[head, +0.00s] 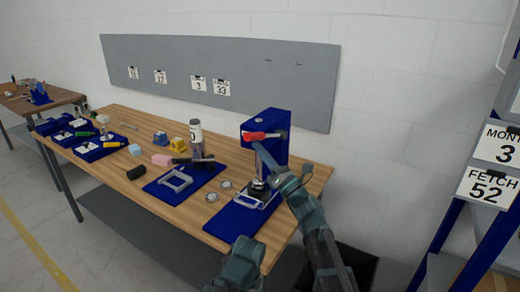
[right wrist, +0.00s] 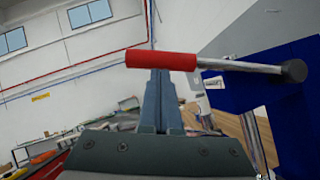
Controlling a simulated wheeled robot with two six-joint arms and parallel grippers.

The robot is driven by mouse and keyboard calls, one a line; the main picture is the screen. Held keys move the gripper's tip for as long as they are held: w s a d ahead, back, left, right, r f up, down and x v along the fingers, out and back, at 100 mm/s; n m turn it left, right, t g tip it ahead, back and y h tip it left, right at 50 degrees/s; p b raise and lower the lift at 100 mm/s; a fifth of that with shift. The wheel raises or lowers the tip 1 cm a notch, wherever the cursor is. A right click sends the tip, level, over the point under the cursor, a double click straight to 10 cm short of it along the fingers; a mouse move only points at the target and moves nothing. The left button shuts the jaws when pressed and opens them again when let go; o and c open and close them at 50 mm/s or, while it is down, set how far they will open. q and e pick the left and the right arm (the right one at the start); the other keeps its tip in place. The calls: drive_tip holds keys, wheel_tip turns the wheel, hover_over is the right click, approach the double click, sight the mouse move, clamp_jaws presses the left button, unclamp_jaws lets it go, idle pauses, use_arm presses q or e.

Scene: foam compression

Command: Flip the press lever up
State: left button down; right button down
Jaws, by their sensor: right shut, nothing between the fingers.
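The blue press (head: 268,140) stands at the right end of the workbench. Its lever has a red grip (head: 253,136) and lies roughly level across the upper front of the press. In the right wrist view the red grip (right wrist: 160,60) is at the left, and a metal rod runs right to a dark round end (right wrist: 293,70). My right gripper (head: 259,149) is shut and empty, with its tips just under the red grip. In the right wrist view the fingertips (right wrist: 157,74) meet the grip's lower edge; I cannot tell whether they touch.
A blue mat (head: 225,222) lies under the press. Left of it are small round discs (head: 212,197), a grey frame (head: 176,182) on another blue mat, a cylinder (head: 196,138) and blue trays (head: 97,148). A grey board (head: 225,60) hangs behind. A labelled rack (head: 488,185) stands right.

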drive_tip(key=w+d+r+m+t+h+p, duration=0.1)
drive_tip(key=w+d+r+m+h+p, duration=0.1)
drive_tip(key=r+p, duration=0.5)
drive_tip(key=w+d+r+m+h+p, duration=0.3)
drive_tip(key=w+r+m+p, duration=0.4)
drive_tip(key=p, duration=0.3)
drive_tip(key=shift+d+m+t+h, duration=0.15)
drive_tip(key=shift+m+t+h, duration=0.25)
drive_tip(key=shift+m+h, duration=0.4)
